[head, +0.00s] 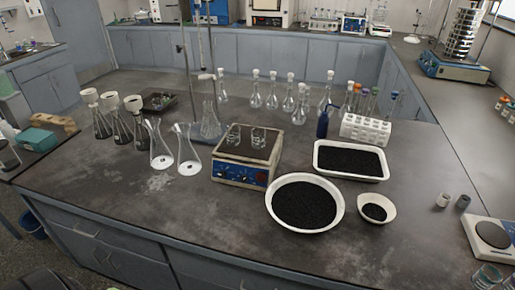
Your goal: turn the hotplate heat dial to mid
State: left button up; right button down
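The hotplate (247,156) stands near the middle of the lab bench, with a dark top and a pale body. Its blue front panel (240,174) faces me and carries small dark dials and markings. They are too small to tell which one is the heat dial or where it points. Two small glass beakers (258,138) stand on the hotplate's top. Neither of my grippers is in view.
Conical flasks (188,158) stand just left of the hotplate. A round white bowl of black granules (304,204) stands close at its right front, with a white tray (350,145) behind. The bench before the hotplate is clear. A balance (492,234) stands far right.

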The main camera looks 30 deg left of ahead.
aim_at(222, 173)
jog(key=u, duration=1.25)
jog(key=j, duration=0.15)
